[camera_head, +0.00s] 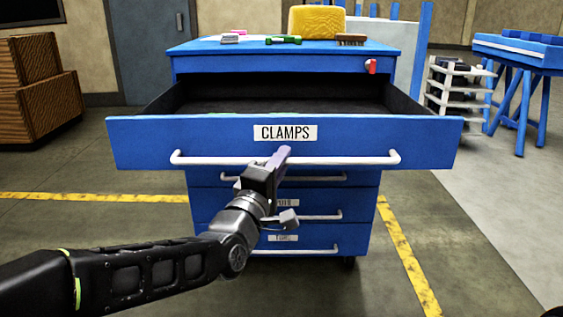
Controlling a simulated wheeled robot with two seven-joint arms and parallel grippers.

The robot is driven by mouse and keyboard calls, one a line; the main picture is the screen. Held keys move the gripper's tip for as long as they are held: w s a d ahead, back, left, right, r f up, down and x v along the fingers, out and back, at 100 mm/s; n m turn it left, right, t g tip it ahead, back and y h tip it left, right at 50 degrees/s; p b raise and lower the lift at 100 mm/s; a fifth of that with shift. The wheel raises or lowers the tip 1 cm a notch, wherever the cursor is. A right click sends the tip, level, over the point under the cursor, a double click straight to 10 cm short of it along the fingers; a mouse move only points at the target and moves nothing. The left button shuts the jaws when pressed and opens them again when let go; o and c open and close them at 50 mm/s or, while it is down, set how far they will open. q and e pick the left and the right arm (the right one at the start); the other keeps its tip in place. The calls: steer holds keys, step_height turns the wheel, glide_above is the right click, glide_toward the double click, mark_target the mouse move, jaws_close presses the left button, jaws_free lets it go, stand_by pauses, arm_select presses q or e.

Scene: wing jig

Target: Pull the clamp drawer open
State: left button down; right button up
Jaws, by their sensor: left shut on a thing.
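The clamp drawer (220,135) is the top drawer of a blue cabinet and bears a white label reading CLAMPS. My right gripper is not in view.
The cabinet top (215,47) holds a yellow block (318,20), a brush (352,39) and small coloured items. Closed drawers lie below. Wooden crates (40,85) stand left, a white rack (458,90) and blue trestle table (520,65) right. Yellow floor tape surrounds the cabinet.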

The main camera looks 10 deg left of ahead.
arm_select(q)
steer(key=c, duration=1.4)
jaws_free()
steer(key=v, duration=0.7)
steer(key=shift+s+p, duration=0.35)
steer(key=shift+s, duration=0.05)
steer(key=shift+f, duration=0.15)
